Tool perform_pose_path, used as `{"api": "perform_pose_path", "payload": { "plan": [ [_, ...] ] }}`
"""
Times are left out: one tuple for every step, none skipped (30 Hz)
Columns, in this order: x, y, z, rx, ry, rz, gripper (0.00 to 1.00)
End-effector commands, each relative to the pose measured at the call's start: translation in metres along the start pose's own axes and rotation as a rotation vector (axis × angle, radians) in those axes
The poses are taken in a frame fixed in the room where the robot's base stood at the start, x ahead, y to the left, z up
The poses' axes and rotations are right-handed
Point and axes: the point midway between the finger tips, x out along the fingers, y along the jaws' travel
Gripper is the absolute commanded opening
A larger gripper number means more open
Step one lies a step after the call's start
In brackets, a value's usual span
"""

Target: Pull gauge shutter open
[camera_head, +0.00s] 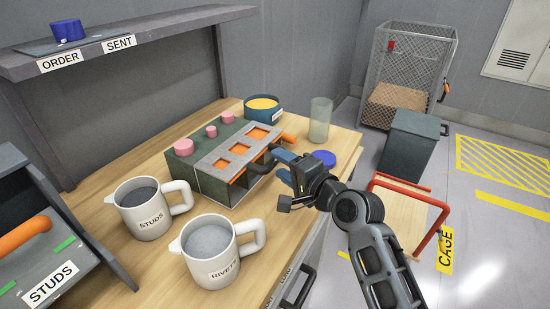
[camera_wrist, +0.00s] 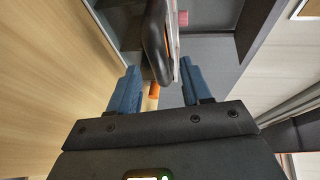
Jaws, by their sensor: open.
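A dark green gauge box (camera_head: 215,188) stands on the bench with a grey perforated top plate (camera_head: 218,160) showing orange square openings. I cannot tell for sure which part is the shutter. A black bar handle (camera_head: 262,166) sticks out at the box's right side, and it shows large in the wrist view (camera_wrist: 154,45). My gripper (camera_head: 283,166) is just right of this handle, its blue fingers open. In the wrist view, the handle lies between the two fingertips (camera_wrist: 158,74), with a gap to the right finger. Contact with the left finger is unclear.
Pink knobs (camera_head: 183,146) stand on the box. White jugs of studs (camera_head: 150,222) and rivets (camera_head: 210,268) stand in front. A red-railed cart (camera_head: 400,205) stands right.

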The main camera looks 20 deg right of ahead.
Motion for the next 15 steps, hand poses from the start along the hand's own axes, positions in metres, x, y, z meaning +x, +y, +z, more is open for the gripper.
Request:
{"api": "perform_pose_path", "payload": {
  "plan": [
    [0.008,-0.001,0.000,-0.001,-0.002,0.001,0.48],
    [0.012,-0.001,0.000,-0.001,-0.002,0.000,0.48],
    [0.017,-0.001,0.000,0.000,-0.001,0.000,0.48],
    [0.021,-0.001,0.000,0.000,-0.001,-0.001,0.48],
    [0.024,-0.001,0.000,0.000,-0.001,0.000,0.48],
    [0.027,0.000,0.000,0.000,-0.001,0.001,0.48],
    [0.029,0.000,0.000,0.000,-0.001,0.001,0.48],
    [0.030,0.000,0.000,0.000,-0.001,0.000,0.48],
    [0.032,0.000,0.000,0.000,0.000,0.000,0.48],
    [0.033,0.000,0.000,0.000,0.000,0.000,0.48],
    [0.034,0.000,0.000,0.000,0.000,0.000,0.48],
    [0.034,0.000,0.000,0.000,0.000,0.000,0.48],
    [0.034,0.000,0.000,0.000,0.000,0.000,0.48],
    [0.034,0.000,0.000,0.000,0.000,0.000,0.48],
    [0.034,0.000,0.000,0.000,0.000,0.000,0.48]
  ]
}}
